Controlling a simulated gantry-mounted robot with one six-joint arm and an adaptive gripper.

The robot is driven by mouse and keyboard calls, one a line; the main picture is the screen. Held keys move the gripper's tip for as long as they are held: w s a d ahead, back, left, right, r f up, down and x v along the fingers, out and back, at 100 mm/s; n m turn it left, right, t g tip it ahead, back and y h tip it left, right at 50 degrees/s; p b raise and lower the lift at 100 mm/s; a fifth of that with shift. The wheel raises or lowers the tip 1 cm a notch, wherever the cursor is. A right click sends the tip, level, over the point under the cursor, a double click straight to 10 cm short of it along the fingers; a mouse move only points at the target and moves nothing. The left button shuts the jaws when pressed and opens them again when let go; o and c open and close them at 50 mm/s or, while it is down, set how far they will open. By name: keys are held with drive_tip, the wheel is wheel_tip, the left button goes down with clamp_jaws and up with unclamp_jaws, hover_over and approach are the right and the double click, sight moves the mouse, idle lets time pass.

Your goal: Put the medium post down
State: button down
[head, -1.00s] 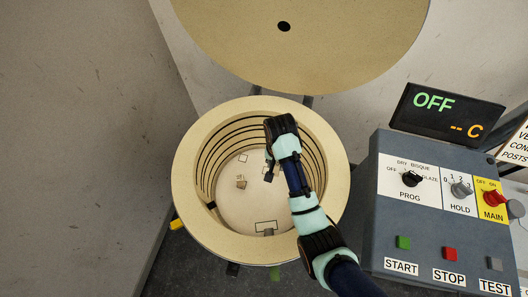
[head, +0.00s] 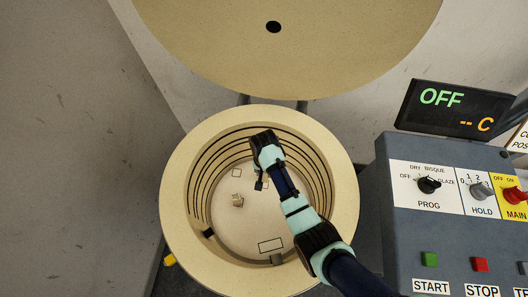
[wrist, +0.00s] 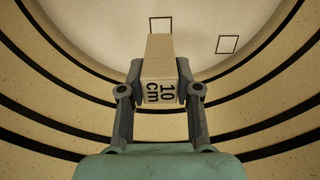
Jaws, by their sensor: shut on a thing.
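The post in my grip (wrist: 160,60) is a pale beige block marked "10 cm" on its near end. In the wrist view my gripper (wrist: 159,78) is shut on it, one finger on each side. Its far end points toward the pale kiln floor, with an outlined square (wrist: 161,24) just beyond it. I cannot tell whether it touches the floor. In the head view my gripper (head: 259,182) is inside the round kiln (head: 178,195), and my wrist mostly hides the held post.
An outlined square (head: 236,173) and a rectangle (head: 271,246) mark the floor. Grooved walls ring my arm. The raised lid (head: 290,60) and the control box (head: 440,230) are outside.

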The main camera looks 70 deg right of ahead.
sight(264, 178)
drive_tip(key=shift+w+f+b, duration=0.1)
drive_tip(key=shift+f+b, duration=1.05)
drive_tip(key=shift+f, duration=2.2)
drive_tip(key=shift+f, duration=0.2)
drive_tip(key=c, duration=0.8)
unclamp_jaws()
wheel_tip(264, 178, up, 12)
drive_tip(key=p, duration=0.5)
drive_tip(key=shift+r, duration=0.25)
